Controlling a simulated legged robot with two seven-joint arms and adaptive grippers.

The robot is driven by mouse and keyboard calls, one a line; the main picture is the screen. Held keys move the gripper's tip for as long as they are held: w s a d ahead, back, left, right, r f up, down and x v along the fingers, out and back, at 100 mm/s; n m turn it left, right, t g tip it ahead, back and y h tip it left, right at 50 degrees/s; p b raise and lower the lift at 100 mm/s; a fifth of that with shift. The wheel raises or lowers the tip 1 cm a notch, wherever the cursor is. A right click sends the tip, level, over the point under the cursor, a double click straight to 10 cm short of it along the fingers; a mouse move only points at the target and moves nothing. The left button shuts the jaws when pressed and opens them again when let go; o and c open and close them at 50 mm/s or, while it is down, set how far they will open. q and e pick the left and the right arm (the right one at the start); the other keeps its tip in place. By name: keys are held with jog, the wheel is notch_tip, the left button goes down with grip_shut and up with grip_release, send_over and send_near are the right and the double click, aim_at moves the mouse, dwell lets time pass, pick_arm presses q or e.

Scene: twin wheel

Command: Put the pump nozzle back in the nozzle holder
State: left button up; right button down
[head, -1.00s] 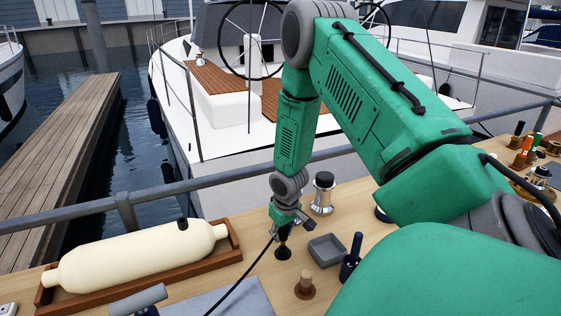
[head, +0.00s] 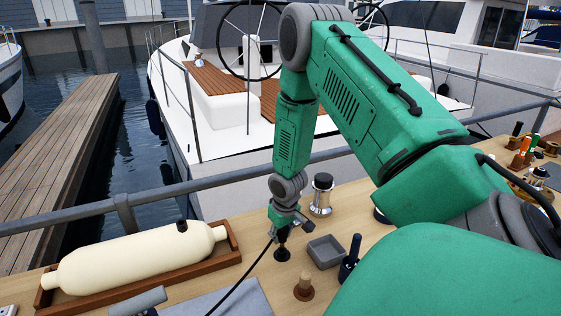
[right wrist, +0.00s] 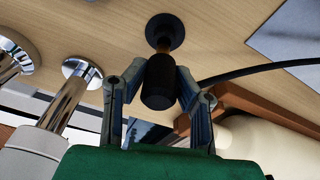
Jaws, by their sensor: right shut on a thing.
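My right gripper (head: 284,221) is shut on the pump nozzle, a dark cylinder with a black hose. In the right wrist view the nozzle (right wrist: 158,82) sits between the two fingers (right wrist: 154,76). A short brown part of it points at a round black cup on the worktop, which looks like the nozzle holder (right wrist: 163,27). The holder (head: 282,254) also shows in the head view, directly below the gripper. The nozzle's tip meets or overlaps the holder; I cannot tell how deep it sits. My left gripper is not in view.
A cream bottle (head: 140,259) lies in a wooden tray (head: 232,240) at left. A rail (head: 180,199) runs behind the worktop.

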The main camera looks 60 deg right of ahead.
aim_at(281, 241)
dwell(0.4)
jog(key=shift+f+b, duration=0.9)
jog(key=shift+f, duration=0.8)
jog(key=c, duration=1.2)
grip_release()
jog(key=shift+r, duration=0.15)
jog(key=shift+r, duration=0.25)
jog(key=r, duration=0.3)
jog(key=s+r, duration=0.1)
jog(key=r, duration=0.2)
jog(key=a+r, duration=0.1)
jog(key=r, duration=0.3)
jog(key=shift+s, duration=0.25)
jog(key=shift+s+r, duration=0.1)
jog(key=shift+r, duration=0.4)
